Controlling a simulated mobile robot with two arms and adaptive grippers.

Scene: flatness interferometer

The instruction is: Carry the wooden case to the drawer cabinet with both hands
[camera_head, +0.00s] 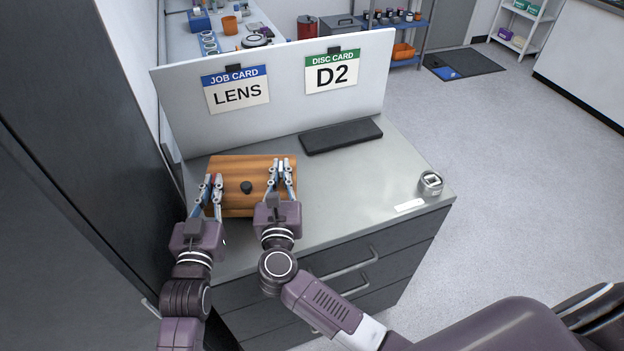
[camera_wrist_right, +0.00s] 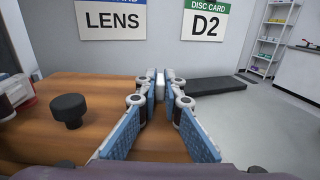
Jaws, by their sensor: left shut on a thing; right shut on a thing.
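The wooden case (camera_head: 238,168), brown with a dark round knob (camera_head: 246,187) on top, is over the back left of the drawer cabinet's grey top (camera_head: 320,190). It appears to rest there; its underside is hidden. My left gripper (camera_head: 213,181) is shut on the case's left side. My right gripper (camera_head: 279,166) is shut on its right side. In the right wrist view, the right fingertips (camera_wrist_right: 160,84) come together at the case's edge; what lies between them is mostly hidden. The case's top (camera_wrist_right: 85,100) fills the lower left there.
An upright white panel with a LENS card (camera_head: 238,90) and a D2 card (camera_head: 332,72) stands behind the case. A dark flat pad (camera_head: 341,135) lies right of it. A small metal item (camera_head: 430,184) and a white label (camera_head: 409,205) sit near the right edge. A dark tall surface stands at left.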

